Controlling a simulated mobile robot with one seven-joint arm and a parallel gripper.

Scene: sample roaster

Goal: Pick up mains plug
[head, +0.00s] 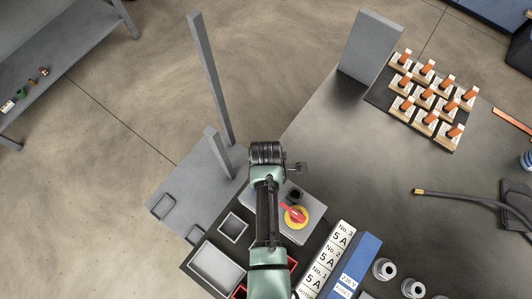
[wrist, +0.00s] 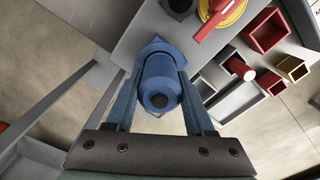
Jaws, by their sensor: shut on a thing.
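The blue mains plug (wrist: 160,88), a round body with a dark hole in its near end, sits between the fingers of my gripper (wrist: 160,74) in the wrist view. The fingers are shut on its sides. A grey box (wrist: 135,40) lies beyond it, with a red rotary switch on a yellow disc (wrist: 222,10). I cannot tell whether the plug touches the box. In the head view my arm covers the plug and gripper; the grey box (head: 313,228) shows beside the arm.
Small open bins (head: 213,268) stand left of the arm. A dark cable (head: 465,196) lies farther right. Grey posts (head: 208,75) rise behind. The middle tabletop is clear.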

